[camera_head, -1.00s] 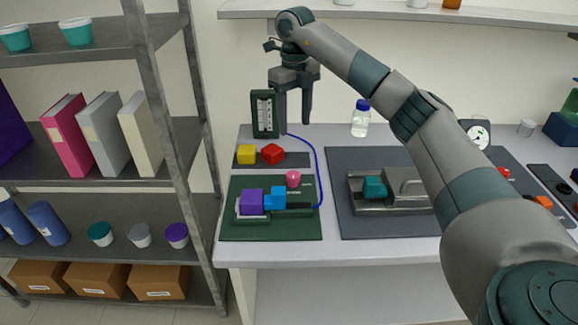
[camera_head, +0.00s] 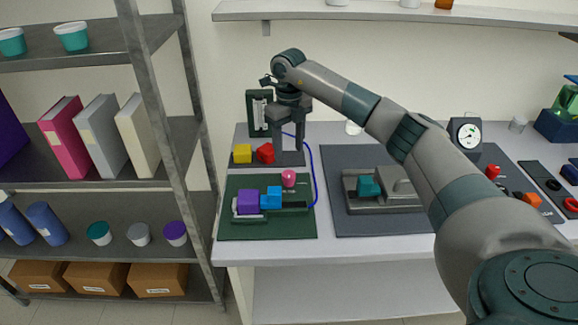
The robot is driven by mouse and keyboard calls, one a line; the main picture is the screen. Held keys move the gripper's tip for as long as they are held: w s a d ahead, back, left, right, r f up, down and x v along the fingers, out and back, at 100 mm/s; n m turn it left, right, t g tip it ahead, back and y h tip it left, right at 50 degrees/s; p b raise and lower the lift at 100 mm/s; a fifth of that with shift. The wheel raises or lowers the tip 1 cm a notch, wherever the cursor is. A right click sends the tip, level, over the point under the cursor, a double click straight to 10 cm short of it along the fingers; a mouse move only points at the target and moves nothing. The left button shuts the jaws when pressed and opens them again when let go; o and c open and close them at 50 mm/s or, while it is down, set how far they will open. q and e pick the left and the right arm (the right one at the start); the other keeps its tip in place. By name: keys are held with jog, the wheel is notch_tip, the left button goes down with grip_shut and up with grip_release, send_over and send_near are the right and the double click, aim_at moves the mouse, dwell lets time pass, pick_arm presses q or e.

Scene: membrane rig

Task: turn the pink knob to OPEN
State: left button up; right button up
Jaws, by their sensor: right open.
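The pink knob (camera_head: 289,178) stands at the back of a rig on a dark green mat (camera_head: 267,228). Beside it on the rig are a purple block (camera_head: 248,202) and a blue block (camera_head: 271,198). Any OPEN marking is too small to read. My right gripper (camera_head: 290,150) points down above and behind the pink knob, apart from it. Its two fingers are spread and empty. My left gripper does not show.
A yellow block (camera_head: 242,153) and a red block (camera_head: 265,153) sit behind the mat. A panel (camera_head: 259,112) stands behind them, with a blue tube (camera_head: 314,178) curving down to the rig. A grey rig with a teal block (camera_head: 368,187) is to the right.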

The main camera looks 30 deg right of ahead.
aim_at(289, 174)
notch_tip(289, 174, down, 8)
jog(key=shift+r+p, duration=0.1)
jog(key=shift+p, duration=1.15)
jog(key=shift+f, duration=0.55)
jog(key=c, duration=1.1)
